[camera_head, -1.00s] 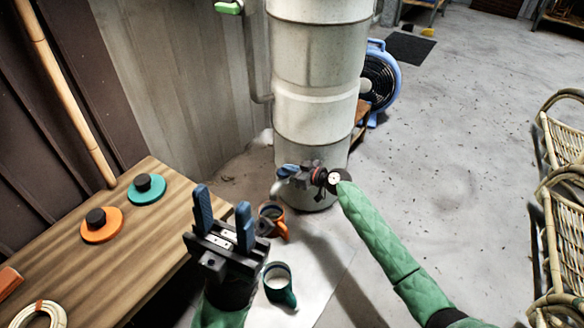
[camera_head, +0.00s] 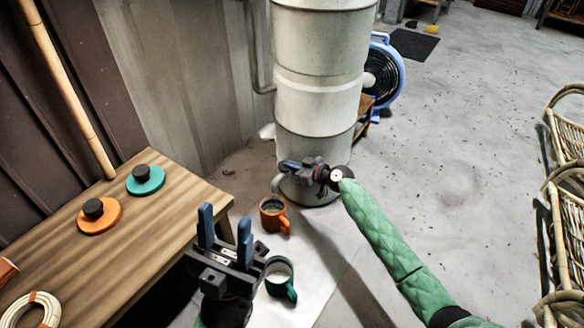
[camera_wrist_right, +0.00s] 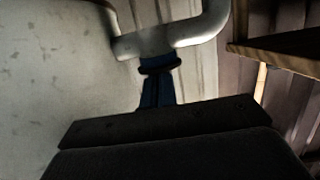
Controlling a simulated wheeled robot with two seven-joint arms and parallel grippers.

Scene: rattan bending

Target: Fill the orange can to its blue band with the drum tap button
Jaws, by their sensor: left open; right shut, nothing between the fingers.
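The orange can (camera_head: 274,220) stands upright on the pale sheet under the spout (camera_head: 278,184) of the grey drum (camera_head: 318,95). Its inside looks dark; I cannot make out its blue band or the level in it. My right gripper (camera_head: 288,166) is shut with nothing in it, at the tap low on the drum. Its blue fingertips show close to the pale pipe (camera_wrist_right: 175,40) in the right wrist view; the button is hidden or too small to tell. My left gripper (camera_head: 225,222) is open and empty, left of the orange can, its fingers pointing up.
A green can (camera_head: 280,278) stands nearer me on the sheet. The wooden table (camera_head: 120,250) at left holds a teal lid (camera_head: 145,180), an orange lid (camera_head: 99,215) and a coil (camera_head: 35,311). A blue fan (camera_head: 385,80) is behind the drum; rattan chairs (camera_head: 565,210) stand at right.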

